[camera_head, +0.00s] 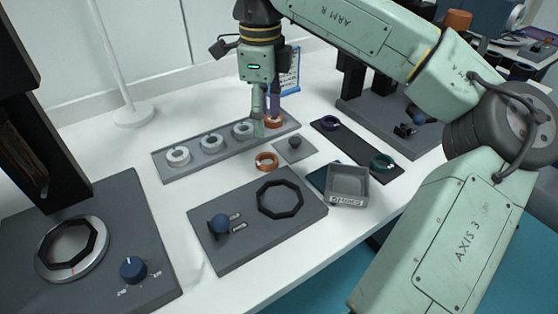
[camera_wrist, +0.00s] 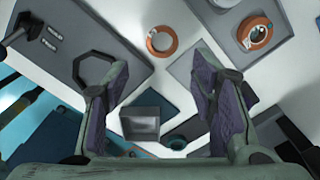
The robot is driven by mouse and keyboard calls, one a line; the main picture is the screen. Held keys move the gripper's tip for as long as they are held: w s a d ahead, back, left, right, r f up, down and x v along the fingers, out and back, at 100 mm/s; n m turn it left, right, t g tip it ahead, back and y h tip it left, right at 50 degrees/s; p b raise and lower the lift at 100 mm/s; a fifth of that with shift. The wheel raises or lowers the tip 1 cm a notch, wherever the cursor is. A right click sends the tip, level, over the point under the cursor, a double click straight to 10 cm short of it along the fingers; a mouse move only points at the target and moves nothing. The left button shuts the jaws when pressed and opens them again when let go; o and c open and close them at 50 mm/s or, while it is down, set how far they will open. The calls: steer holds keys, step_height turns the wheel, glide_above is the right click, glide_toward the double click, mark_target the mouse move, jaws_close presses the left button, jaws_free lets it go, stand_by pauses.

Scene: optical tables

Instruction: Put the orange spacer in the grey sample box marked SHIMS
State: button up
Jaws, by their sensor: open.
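Two orange rings are in view. One orange ring (camera_head: 266,162) lies on the white table beside the long grey tray; it also shows at the top of the wrist view (camera_wrist: 162,41). The other orange ring (camera_wrist: 258,32) is at the tray's right end, around a pale centre, and is partly hidden behind my gripper in the head view. The grey box marked SHIMS (camera_head: 348,186) stands open-topped at the table's front right; the wrist view shows it (camera_wrist: 140,124) between my fingers. My gripper (camera_head: 266,118) is open and empty above the tray's right end, pointing down.
The long grey tray (camera_head: 195,172) holds several pale rings. A grey plate (camera_head: 240,248) with a black octagonal ring and blue knob lies in front. A dark strip (camera_head: 355,150) carries a purple ring (camera_head: 330,123) and a teal ring (camera_head: 383,161). A small grey pad (camera_head: 296,155) carries a dark knob.

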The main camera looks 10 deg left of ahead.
glide_above(267, 159)
steer(key=f, duration=0.5)
steer(key=shift+s+f+p, duration=0.1)
steer(key=shift+s+p, duration=0.1)
steer(key=shift+p, duration=0.15)
steer(key=shift+w+f+p, duration=0.15)
steer(key=shift+f+p, duration=0.75)
steer(key=shift+f, duration=1.7)
steer(key=shift+c, duration=0.2)
steer(key=c, duration=0.9)
